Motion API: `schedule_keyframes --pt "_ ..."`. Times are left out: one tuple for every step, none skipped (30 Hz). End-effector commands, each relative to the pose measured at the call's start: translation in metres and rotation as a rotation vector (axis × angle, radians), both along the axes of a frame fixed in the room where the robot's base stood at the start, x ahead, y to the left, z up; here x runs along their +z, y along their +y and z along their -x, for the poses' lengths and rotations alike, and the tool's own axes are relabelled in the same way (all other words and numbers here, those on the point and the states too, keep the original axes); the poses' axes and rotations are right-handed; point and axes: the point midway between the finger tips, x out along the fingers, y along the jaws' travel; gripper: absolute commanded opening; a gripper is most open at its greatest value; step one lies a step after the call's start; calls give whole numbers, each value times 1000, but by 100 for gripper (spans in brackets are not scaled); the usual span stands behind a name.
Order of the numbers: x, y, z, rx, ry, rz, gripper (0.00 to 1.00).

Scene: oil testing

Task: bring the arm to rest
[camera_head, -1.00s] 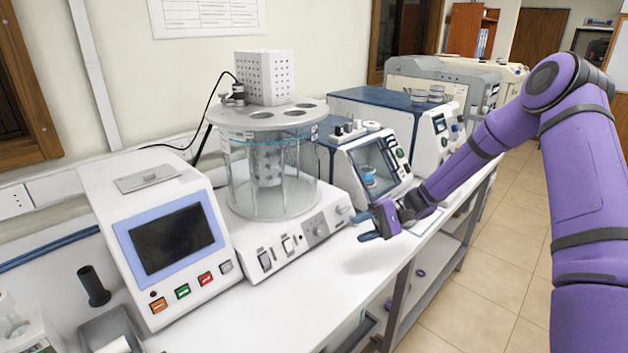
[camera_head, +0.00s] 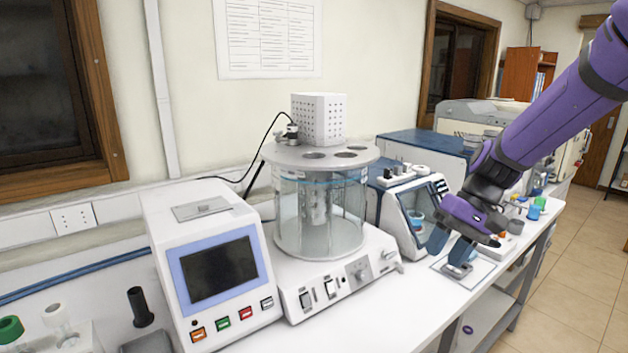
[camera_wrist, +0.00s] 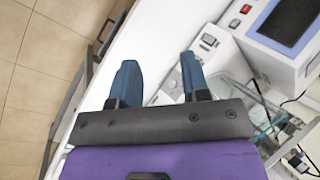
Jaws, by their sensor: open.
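My gripper (camera_head: 448,256) is above the front part of the white bench, to the right of the glass bath apparatus, at the end of my purple arm. Its two blue fingers are apart with nothing between them. In the wrist view, the gripper (camera_wrist: 160,82) also shows its blue fingers spread over the white bench top. The arm reaches in from the upper right in the head view. The fingers appear in front of a small device with a window (camera_head: 420,220); I cannot tell whether they touch anything.
A screen unit (camera_head: 165,225) and the glass bath apparatus (camera_head: 320,215) stand on the white bench (camera_head: 400,310). A blue cup (camera_head: 534,212) and other small items stand at the right. Tubes (camera_head: 58,320) are at the lower left. The tiled floor is clear on the right.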

Motion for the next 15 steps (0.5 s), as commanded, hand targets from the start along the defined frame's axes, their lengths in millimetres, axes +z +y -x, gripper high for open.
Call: schedule_keyframes --pt "11 0 9 3 -30 35 43" --pt "16 -1 14 5 -44 57 43" --pt "23 -3 21 5 -64 82 43" --pt "28 -4 26 6 -79 103 43" --pt "32 -5 31 6 -94 121 43" --pt "39 -7 38 6 -116 146 43" --pt "44 -8 43 4 -133 164 43" --pt "48 -9 49 4 -148 182 43" --pt "54 -11 56 2 -171 204 43" --pt "59 -13 61 0 -188 221 43" --pt "63 -14 67 -1 -204 237 43" --pt "69 -15 74 -4 -228 258 43" --pt "73 -17 80 -6 -246 273 43" --pt "77 -19 86 -10 -262 288 43" --pt "82 -20 93 -13 -286 307 43"
